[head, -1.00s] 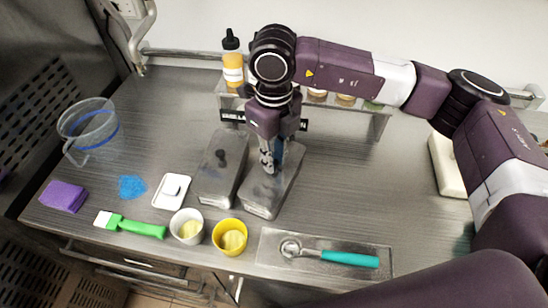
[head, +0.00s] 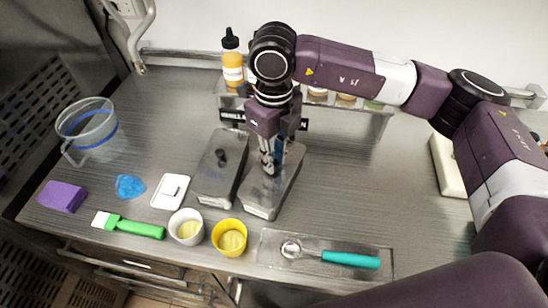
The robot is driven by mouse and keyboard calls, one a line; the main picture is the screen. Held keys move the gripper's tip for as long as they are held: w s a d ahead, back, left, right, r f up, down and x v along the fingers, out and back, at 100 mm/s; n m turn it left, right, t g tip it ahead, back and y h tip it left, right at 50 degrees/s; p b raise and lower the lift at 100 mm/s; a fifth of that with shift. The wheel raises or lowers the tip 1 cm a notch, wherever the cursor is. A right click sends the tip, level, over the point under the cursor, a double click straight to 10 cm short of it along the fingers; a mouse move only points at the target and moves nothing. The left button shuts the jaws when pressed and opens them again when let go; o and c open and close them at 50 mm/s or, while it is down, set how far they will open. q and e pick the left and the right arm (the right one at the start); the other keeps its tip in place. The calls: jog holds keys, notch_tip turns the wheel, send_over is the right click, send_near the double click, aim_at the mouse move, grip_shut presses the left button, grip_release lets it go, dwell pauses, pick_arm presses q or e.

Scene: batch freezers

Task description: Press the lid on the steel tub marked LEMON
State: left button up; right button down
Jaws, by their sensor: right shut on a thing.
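Whether the lid sits fully down on the rim cannot be told. My left gripper is not in view.
A yellow squeeze bottle (head: 233,66) and a steel rack (head: 372,119) stand behind the tubs. In front are a white cup (head: 187,227), a yellow cup (head: 230,239) and a tray (head: 377,250) with a teal-handled scoop (head: 345,259). A clear jug (head: 88,135) stands left.

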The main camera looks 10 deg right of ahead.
dwell(0.3)
jog(key=c, duration=1.8)
grip_release()
jog(key=shift+o, duration=0.3)
jog(key=o, duration=0.4)
jog(key=shift+o, duration=0.2)
jog(key=shift+r, duration=0.1)
jog(key=shift+r+p, duration=1.4)
jog(key=shift+r, duration=2.05)
